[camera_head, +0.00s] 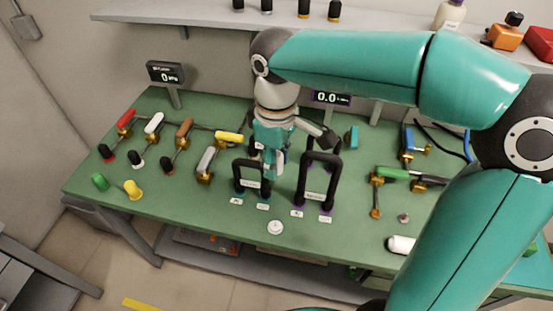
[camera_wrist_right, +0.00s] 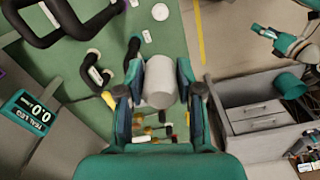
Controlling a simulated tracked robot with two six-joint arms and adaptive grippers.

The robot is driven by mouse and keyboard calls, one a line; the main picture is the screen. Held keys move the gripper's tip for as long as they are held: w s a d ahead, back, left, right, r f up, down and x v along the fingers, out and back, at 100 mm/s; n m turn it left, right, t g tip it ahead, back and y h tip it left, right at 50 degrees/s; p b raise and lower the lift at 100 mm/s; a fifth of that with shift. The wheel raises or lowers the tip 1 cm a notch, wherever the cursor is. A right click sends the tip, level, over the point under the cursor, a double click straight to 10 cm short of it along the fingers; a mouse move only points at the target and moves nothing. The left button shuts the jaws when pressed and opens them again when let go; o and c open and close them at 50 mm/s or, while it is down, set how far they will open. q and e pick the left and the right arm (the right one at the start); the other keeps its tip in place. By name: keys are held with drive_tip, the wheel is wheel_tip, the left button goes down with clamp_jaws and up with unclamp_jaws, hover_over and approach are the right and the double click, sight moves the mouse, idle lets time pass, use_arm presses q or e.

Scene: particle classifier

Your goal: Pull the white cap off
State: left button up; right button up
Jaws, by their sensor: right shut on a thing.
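My right gripper (camera_head: 273,165) hangs over the middle of the green table, beside the left black handle. In the right wrist view its two teal fingers (camera_wrist_right: 160,95) are shut on a pale whitish cylinder, the white cap (camera_wrist_right: 160,82). In the head view the cap is mostly hidden by the gripper. I cannot tell whether the cap is still seated on anything. A teal and white arm end, seemingly my left gripper (camera_wrist_right: 268,33), shows small at the upper right of the wrist view; its jaws are unclear.
Black handles (camera_head: 320,157) stand close beside the right gripper. A white disc (camera_head: 275,227) lies in front. Several coloured-handled valves stand at left; green (camera_head: 99,181) and yellow (camera_head: 133,189) caps lie nearby. A white cylinder (camera_head: 400,244) lies at front right. The front middle is mostly clear.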

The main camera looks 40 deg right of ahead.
wheel_tip(320, 180, up, 3)
drive_tip(key=p, duration=0.3)
drive_tip(key=shift+f, duration=0.1)
idle(0.3)
